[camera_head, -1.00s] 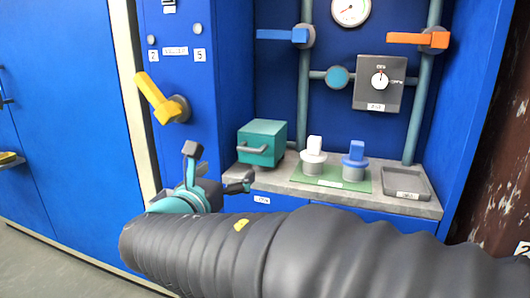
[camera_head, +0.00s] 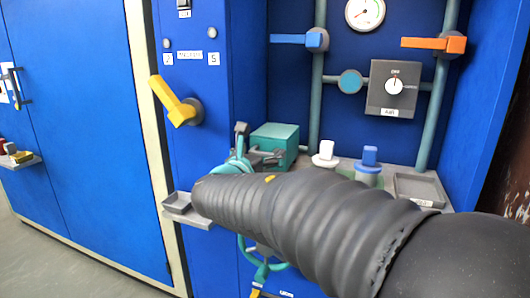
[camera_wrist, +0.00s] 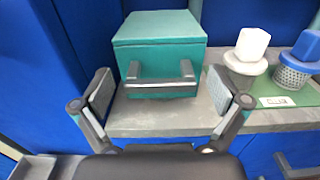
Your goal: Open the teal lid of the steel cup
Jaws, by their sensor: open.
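I cannot pick out a steel cup with a teal lid in either view. A teal box (camera_head: 277,135) with a grey bar handle stands on the grey counter; it also shows in the wrist view (camera_wrist: 160,55). My gripper (camera_head: 259,143) is in front of the box, partly hidden by my arm in the head view. In the wrist view, my gripper (camera_wrist: 160,91) is open and empty, with one finger on each side of the handle (camera_wrist: 160,82). Whether the fingers are level with the handle in depth is unclear.
A white-topped piece (camera_wrist: 247,52) and a blue-topped piece (camera_wrist: 299,58) stand right of the box. A grey tray (camera_head: 418,189) lies farther right. A small grey ledge tray (camera_head: 176,203) juts out at left. A yellow lever (camera_head: 172,101) is above it.

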